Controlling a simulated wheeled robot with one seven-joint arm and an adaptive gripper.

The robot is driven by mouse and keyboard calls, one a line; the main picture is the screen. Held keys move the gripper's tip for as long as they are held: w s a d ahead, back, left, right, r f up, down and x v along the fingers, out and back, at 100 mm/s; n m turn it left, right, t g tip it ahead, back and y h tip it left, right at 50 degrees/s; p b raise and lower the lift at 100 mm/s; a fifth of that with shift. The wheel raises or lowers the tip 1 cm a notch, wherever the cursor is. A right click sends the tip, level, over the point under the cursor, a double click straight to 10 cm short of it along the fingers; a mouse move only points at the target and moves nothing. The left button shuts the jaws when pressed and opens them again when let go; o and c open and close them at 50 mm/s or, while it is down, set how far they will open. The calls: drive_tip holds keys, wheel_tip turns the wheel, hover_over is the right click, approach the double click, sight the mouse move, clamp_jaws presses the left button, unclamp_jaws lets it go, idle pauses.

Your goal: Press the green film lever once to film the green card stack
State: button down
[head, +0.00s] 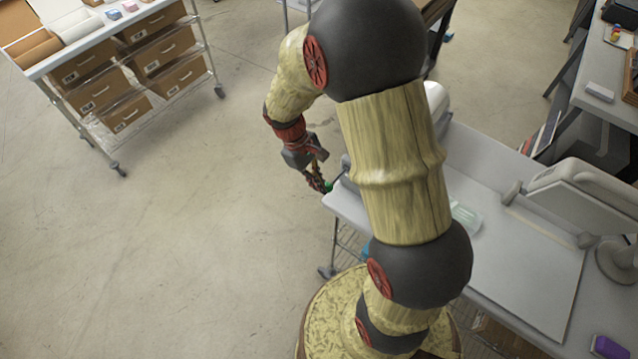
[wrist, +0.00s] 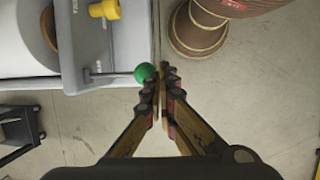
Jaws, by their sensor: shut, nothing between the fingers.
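The green lever knob (wrist: 145,72) sits at the end of a thin metal rod in the wrist view, sticking out past the edge of a grey machine (wrist: 112,45). My gripper (wrist: 160,88) is shut and empty, with its fingertips right beside the knob, just right of it. I cannot tell whether they touch. In the head view the green knob (head: 328,186) shows by the fingertips of my gripper (head: 321,183), at the table's left corner. A clear and green item (head: 466,216), perhaps the card stack, lies on the table, partly hidden by my arm.
A yellow knob (wrist: 104,9) is on the same machine, near the green one. The white table (head: 520,270) holds a grey machine at right. A drawer cart (head: 125,65) stands at upper left. Open floor (head: 170,220) lies left of the table.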

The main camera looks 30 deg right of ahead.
drive_tip(key=a+v, duration=0.1)
drive_tip(key=v, duration=1.3)
drive_tip(key=shift+s+p, duration=0.3)
drive_tip(key=shift+s, duration=0.05)
drive_tip(key=shift+a, duration=0.2)
drive_tip(key=shift+f, duration=0.1)
drive_tip(key=s+a+f+m+t+y+b, duration=0.1)
drive_tip(key=s+f+b, duration=0.5)
drive_tip(key=b, duration=0.7)
drive_tip(key=s+a+f+m+t+y+b, duration=0.1)
drive_tip(key=s+a+f+t+b, duration=0.4)
drive_tip(key=b, duration=0.9)
drive_tip(key=s+f+m+t, duration=0.1)
drive_tip(key=s+f+t, duration=0.1)
drive_tip(key=s+t, duration=0.1)
drive_tip(key=shift+s+f+m, duration=0.25)
drive_tip(key=shift+s+m, duration=0.15)
drive_tip(key=shift+s, duration=0.25)
drive_tip(key=shift+a, duration=0.1)
